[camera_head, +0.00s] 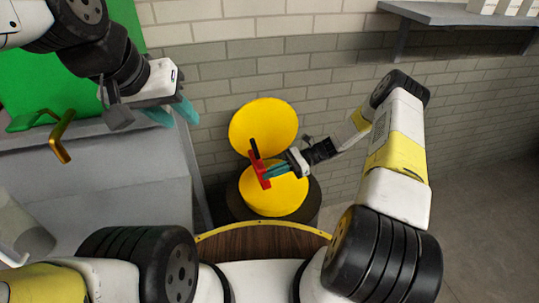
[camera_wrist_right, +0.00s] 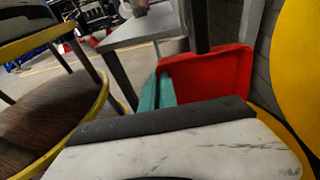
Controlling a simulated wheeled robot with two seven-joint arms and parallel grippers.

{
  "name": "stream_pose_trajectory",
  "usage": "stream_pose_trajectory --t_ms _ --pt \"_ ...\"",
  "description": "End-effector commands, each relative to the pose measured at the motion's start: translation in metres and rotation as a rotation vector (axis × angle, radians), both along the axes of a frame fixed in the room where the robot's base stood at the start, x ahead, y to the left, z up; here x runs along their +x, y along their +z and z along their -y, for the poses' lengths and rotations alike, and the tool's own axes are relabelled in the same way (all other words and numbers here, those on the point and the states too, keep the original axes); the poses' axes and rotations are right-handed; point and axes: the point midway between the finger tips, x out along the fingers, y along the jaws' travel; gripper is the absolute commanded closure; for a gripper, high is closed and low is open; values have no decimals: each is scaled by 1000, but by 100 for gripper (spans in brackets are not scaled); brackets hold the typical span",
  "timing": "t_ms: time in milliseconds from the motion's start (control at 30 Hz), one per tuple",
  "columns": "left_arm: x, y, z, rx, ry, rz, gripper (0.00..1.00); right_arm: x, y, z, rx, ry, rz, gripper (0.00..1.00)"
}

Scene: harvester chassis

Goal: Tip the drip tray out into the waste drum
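The red drip tray (camera_head: 260,170) is in my right gripper (camera_head: 275,171), above the open waste drum. The tray shows narrow and steeply tilted in the head view, with a dark bar at its upper end. In the right wrist view, the red tray (camera_wrist_right: 212,70) is beside a teal finger (camera_wrist_right: 157,93); its contents cannot be seen. The waste drum (camera_head: 313,200) is dark with a yellow top, and its round yellow lid (camera_head: 263,122) stands raised behind. My left gripper (camera_head: 174,112) is empty with its teal fingers apart, above the grey bench.
A grey bench (camera_head: 100,165) stands left of the drum, with a green panel (camera_head: 45,90) and a bent gold handle (camera_head: 62,135) above it. A brick wall is close behind the drum. A shelf (camera_head: 450,14) hangs at upper right. Floor at right is clear.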

Motion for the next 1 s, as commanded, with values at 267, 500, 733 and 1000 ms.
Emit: stream_pose_trajectory --t_ms 267,500,733,1000 --pt "0 0 0 0 0 0 64 -9 3 -28 -341 9 103 100" --pt "0 0 0 0 0 0 64 -14 -6 -48 -645 9 189 100" --pt "0 0 0 0 0 0 64 -17 -17 -58 -853 10 247 100" --pt "0 0 0 0 0 0 64 -19 -31 -64 -1050 9 302 100"
